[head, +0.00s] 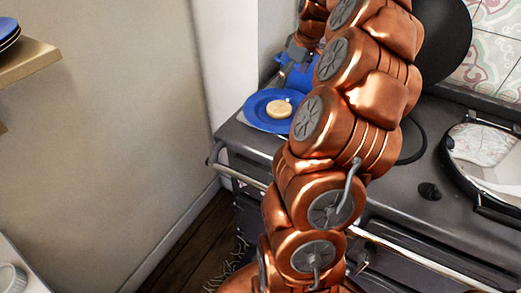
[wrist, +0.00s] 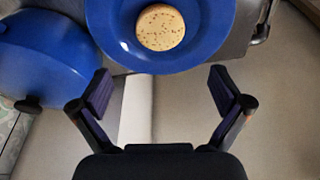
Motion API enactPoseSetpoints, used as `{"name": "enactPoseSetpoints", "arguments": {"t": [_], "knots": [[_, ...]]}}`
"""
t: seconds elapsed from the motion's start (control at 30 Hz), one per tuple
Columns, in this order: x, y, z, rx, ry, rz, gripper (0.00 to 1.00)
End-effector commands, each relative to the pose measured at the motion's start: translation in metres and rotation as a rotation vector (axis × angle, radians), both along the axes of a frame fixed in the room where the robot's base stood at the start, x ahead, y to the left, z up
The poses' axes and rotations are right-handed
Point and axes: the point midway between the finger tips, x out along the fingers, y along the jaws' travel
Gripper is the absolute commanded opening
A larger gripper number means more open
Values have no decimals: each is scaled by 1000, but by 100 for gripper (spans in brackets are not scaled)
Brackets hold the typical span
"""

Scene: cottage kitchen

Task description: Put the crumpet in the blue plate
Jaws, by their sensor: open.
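The crumpet (head: 279,109) is a pale round disc lying in the blue plate (head: 257,104), on the stove top at its left end. In the wrist view the crumpet (wrist: 160,27) shows its dotted top, inside the rim of the blue plate (wrist: 216,32). My gripper (wrist: 161,88) is open and empty, its fingers spread apart. In the wrist view the crumpet lies beyond the fingertips, apart from them. In the head view my arm reaches over the stove and hides part of the area beside the plate.
A blue pot (wrist: 45,58) stands close beside the plate; it shows partly behind my arm in the head view (head: 299,76). The stove has a round shiny lid (head: 490,155) at right and a front rail (head: 425,262). A wooden shelf (head: 28,63) holds blue plates at upper left.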

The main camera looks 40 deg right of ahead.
Motion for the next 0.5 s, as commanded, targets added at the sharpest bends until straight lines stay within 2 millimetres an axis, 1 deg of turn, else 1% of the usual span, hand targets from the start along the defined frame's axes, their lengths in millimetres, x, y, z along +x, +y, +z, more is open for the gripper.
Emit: {"name": "enactPoseSetpoints", "arguments": {"t": [0.07,0.17,0.27,0.3,0.37,0.4,0.47,0.5], "knots": [[1,5,1,2,1,5,100],[7,26,3,12,8,23,100],[15,66,7,24,23,52,100],[17,88,9,32,32,66,100],[18,119,10,42,48,83,100],[16,139,10,48,61,94,100],[12,168,11,54,80,105,100],[9,187,10,60,94,112,100]]}}
